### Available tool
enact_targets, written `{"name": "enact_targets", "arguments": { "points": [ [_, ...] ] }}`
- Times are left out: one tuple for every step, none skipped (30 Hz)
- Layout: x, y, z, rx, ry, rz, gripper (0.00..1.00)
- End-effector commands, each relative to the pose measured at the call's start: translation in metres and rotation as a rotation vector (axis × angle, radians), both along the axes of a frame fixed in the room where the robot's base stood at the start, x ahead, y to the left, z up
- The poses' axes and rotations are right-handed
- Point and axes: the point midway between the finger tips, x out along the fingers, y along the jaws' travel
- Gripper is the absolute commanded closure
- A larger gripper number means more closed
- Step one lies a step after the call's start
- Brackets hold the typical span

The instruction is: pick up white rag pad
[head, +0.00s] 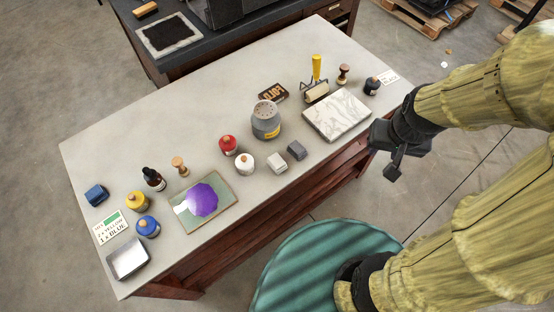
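The white rag pad (246,164), a small rounded white pad with a brownish knob on top, stands upright on the pale table near its front edge, at the middle of the head view.
A glass plate with purple ink (222,209) lies left. Yellow (137,202) and blue pads (147,227) are farther left. The table's (170,120) back left is clear.

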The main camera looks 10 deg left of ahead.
Motion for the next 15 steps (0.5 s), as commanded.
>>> {"name": "enact_targets", "arguments": {
  "points": [
    [0.000, 0.000, 0.000, 0.000, 0.000, 0.000, 0.58],
    [0.000, 0.000, 0.000, 0.000, 0.000, 0.002, 0.52],
    [0.002, 0.002, -0.001, -0.001, 0.002, 0.008, 0.44],
    [0.003, 0.004, -0.002, -0.002, 0.005, 0.017, 0.38],
    [0.006, 0.007, -0.004, -0.004, 0.008, 0.030, 0.33],
    [0.010, 0.013, -0.007, -0.007, 0.016, 0.055, 0.33],
    [0.014, 0.018, -0.010, -0.009, 0.023, 0.079, 0.33],
    [0.019, 0.026, -0.014, -0.014, 0.032, 0.111, 0.33],
    [0.026, 0.039, -0.019, -0.020, 0.045, 0.160, 0.33],
    [0.032, 0.050, -0.024, -0.025, 0.058, 0.201, 0.33],
    [0.038, 0.062, -0.030, -0.031, 0.070, 0.245, 0.33],
    [0.046, 0.081, -0.038, -0.039, 0.089, 0.309, 0.33],
    [0.051, 0.097, -0.045, -0.045, 0.102, 0.362, 0.33],
    [0.056, 0.113, -0.051, -0.051, 0.116, 0.413, 0.33],
    [0.061, 0.135, -0.061, -0.059, 0.134, 0.483, 0.33]
  ]
}}
